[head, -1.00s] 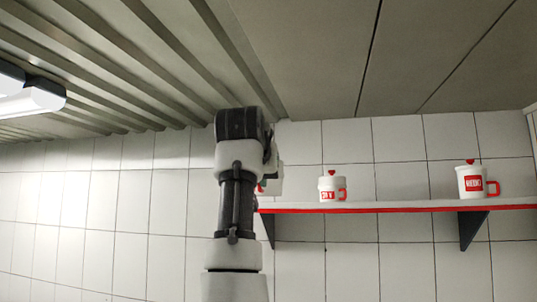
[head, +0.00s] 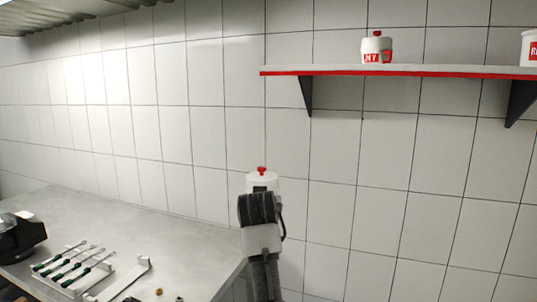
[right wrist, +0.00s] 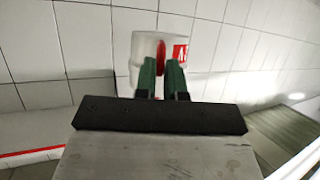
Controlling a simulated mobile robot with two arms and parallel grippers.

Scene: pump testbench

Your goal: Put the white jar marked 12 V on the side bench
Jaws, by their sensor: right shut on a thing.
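A white jar (head: 262,180) with a red knob on its lid shows just beyond my right gripper (head: 260,196) in the head view. In the right wrist view the jar (right wrist: 145,48) has a red handle and part of a red label, too cut off to read. My right gripper (right wrist: 162,72) is shut on the jar, its green fingers at the handle. The jar is in the air, in front of the tiled wall. A grey bench (head: 190,240) stands at the lower left of the head view. My left gripper is not in view.
A red-edged shelf (head: 420,71) on the wall carries another white jar (head: 371,50) and a jar cut off at the right edge (head: 529,48). On the bench are a rack of green-handled tools (head: 72,272), a dark device (head: 18,238) and small parts. The bench's back middle is clear.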

